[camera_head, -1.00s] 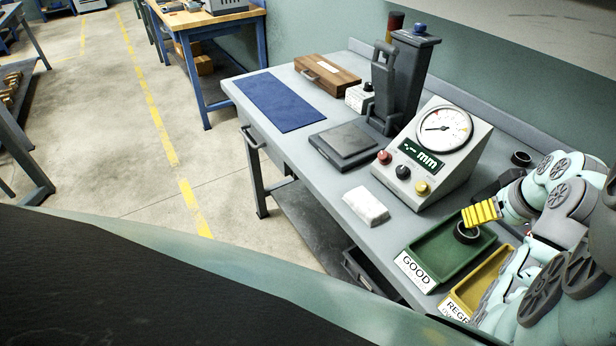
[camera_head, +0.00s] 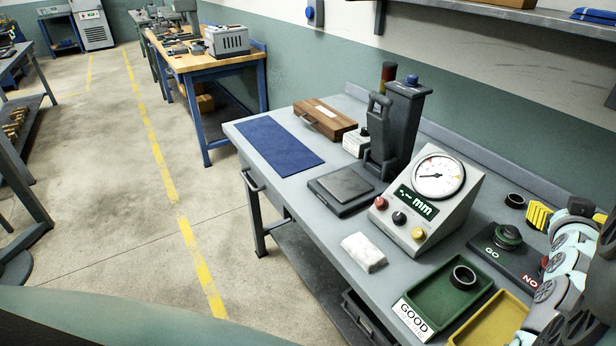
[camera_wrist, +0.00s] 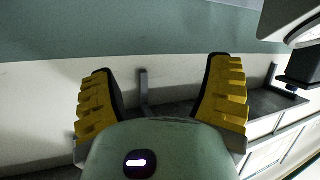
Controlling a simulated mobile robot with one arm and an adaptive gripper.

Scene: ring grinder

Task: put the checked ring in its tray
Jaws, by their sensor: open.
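A dark ring (camera_head: 463,277) lies in the green tray (camera_head: 424,293) labelled GOOD, near its far right part. The yellow tray (camera_head: 490,322) is beside it at the picture's lower edge; the part in view holds nothing. My gripper (camera_head: 544,214) is at the right, above the bench and beyond the trays, apart from the ring. In the wrist view my gripper (camera_wrist: 160,66) shows its two yellow fingers wide apart with nothing between them.
A GO/NO gauge block (camera_head: 496,258) stands behind the trays, with another dark ring (camera_head: 515,201) behind it. A dial gauge box (camera_head: 428,205), a white cloth (camera_head: 363,252) and a dark press stand (camera_head: 400,130) are on the bench (camera_head: 300,203). A blue mat (camera_head: 278,146) lies left.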

